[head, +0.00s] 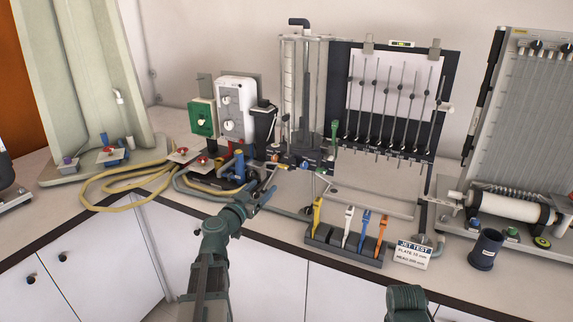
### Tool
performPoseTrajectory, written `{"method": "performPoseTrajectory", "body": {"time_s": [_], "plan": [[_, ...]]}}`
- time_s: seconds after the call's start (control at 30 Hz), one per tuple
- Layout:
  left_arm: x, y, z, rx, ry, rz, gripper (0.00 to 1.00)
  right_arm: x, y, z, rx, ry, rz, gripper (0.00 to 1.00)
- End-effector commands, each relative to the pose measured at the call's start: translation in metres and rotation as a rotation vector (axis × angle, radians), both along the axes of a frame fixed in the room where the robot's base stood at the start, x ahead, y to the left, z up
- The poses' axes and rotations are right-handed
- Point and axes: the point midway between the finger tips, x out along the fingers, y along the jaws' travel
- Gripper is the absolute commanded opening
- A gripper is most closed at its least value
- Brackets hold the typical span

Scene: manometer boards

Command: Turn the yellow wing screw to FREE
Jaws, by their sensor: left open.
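My left gripper (268,193) is open and empty. It is over the front part of the bench, just in front of the blue-topped valve fittings (239,164) and left of the tool rack. I cannot make out a yellow wing screw for certain, nor any FREE marking. Small coloured fittings (275,158) sit at the foot of the glass-tube stand (300,100), too small to tell apart. A yellow-green round part (543,242) lies at the right by the large tube board. My right gripper is not visible; only part of my right arm shows at the bottom edge.
A dark rack (345,246) holds yellow, white, blue and orange handled tools near the bench edge. Yellow hoses (110,186) loop on the left. A tilted tube board (393,95) stands behind.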

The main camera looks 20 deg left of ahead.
Motion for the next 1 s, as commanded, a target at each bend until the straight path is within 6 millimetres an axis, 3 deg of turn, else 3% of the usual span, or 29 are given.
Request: {"method": "performPoseTrajectory", "body": {"time_s": [0.2,0.33,0.8,1.0], "plan": [[0.002,0.001,0.0,0.0,-0.001,0.002,0.75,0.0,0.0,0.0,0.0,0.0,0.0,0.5],[0.014,0.002,0.0,0.0,-0.001,0.001,0.75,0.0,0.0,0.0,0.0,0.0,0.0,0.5],[0.106,-0.001,0.0,0.0,-0.001,0.0,0.75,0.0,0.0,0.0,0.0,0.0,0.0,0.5],[0.129,-0.002,0.0,0.0,-0.001,0.001,0.75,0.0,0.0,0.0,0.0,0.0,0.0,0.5]]}}
